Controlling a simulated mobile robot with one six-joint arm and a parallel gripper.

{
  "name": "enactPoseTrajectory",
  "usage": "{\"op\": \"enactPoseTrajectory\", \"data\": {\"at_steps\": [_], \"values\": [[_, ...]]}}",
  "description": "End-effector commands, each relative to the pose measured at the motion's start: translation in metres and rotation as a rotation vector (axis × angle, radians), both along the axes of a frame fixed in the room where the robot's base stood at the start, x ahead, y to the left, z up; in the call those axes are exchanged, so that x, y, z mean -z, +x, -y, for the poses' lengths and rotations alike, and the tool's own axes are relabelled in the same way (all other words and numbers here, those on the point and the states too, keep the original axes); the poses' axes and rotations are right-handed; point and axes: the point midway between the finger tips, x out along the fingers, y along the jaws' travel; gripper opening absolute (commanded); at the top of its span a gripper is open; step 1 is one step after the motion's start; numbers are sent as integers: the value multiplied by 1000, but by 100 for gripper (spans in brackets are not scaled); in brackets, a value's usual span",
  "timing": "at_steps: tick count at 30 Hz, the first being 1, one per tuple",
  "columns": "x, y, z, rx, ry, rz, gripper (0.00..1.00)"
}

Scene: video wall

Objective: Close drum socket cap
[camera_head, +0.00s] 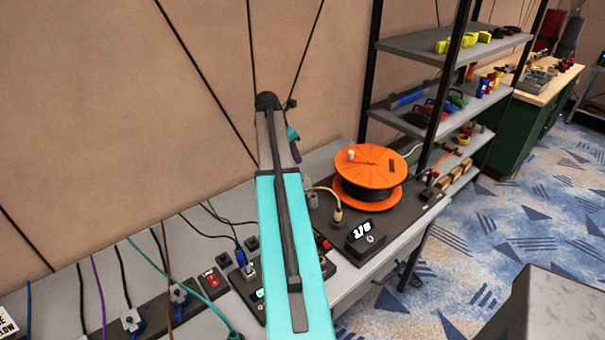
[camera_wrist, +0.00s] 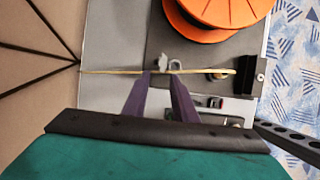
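The orange cable drum (camera_head: 371,166) stands on a dark board on the bench; its edge also shows at the top of the wrist view (camera_wrist: 215,12). A small grey socket with a cap (camera_wrist: 169,63) sits on the board below the drum in the wrist view. A grey piece (camera_head: 311,199), probably this socket, shows beside my arm in the head view. I cannot tell the cap's exact angle. My gripper (camera_wrist: 160,74) has two purple fingers spread apart, with tips just short of the socket. In the head view my arm hides most of the gripper.
A yellowish cable (camera_wrist: 120,71) runs past the socket to a plug (camera_wrist: 218,74). A black box with a display (camera_head: 364,234) is at the board's front. Several cables and small devices cover the bench left of my arm. A shelf rack (camera_head: 436,45) stands behind the drum.

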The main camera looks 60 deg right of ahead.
Motion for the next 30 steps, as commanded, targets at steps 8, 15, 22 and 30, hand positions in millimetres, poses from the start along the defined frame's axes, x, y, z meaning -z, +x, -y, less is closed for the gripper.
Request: {"op": "enactPoseTrajectory", "data": {"at_steps": [8,15,22,30], "values": [[27,-3,11,-1,1,-1,25],[51,-6,20,-1,1,-1,25],[75,-10,29,0,3,-1,25],[100,-12,39,-2,1,0,25]]}}
